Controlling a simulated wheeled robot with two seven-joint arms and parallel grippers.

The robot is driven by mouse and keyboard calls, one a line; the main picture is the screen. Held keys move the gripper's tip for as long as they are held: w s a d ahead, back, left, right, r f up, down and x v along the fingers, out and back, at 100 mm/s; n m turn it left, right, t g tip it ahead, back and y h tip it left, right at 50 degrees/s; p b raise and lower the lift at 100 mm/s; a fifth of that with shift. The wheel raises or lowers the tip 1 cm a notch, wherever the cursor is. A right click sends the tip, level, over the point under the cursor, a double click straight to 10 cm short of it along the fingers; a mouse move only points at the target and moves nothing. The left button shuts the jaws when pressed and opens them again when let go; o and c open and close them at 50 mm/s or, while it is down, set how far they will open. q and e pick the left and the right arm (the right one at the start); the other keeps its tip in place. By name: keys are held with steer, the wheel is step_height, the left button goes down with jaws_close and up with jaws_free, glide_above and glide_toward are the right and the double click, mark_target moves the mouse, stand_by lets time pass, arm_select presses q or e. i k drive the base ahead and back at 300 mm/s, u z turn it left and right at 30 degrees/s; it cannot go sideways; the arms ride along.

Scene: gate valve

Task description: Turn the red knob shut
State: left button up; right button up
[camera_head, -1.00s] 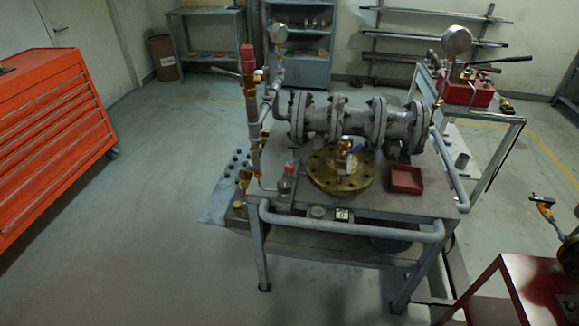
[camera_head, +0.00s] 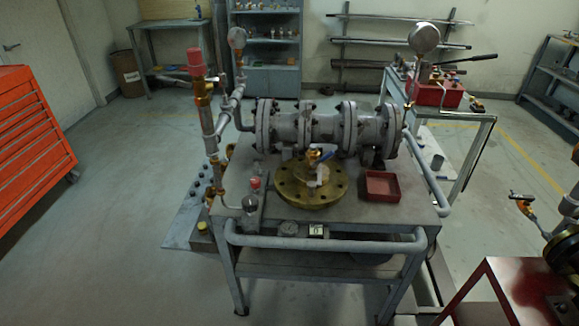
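Two red parts show, and I cannot tell which one is the task's knob. A small red knob (camera_head: 255,183) sits on a short grey fitting at the left of the metal table top (camera_head: 350,212). A larger red cylindrical cap (camera_head: 195,62) tops the upright pipe at the table's left side. Neither has anything touching it. How far either is turned cannot be seen. Neither of my grippers is in view.
A large flanged valve body (camera_head: 325,128) lies along the table's back. In front are a brass flange (camera_head: 312,192) and a red tray (camera_head: 382,186). A grey rail (camera_head: 325,241) runs along the front edge.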

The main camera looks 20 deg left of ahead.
mark_target(255, 182)
steer(key=z, duration=0.15)
steer(key=i, duration=0.95)
steer(key=u, duration=0.35)
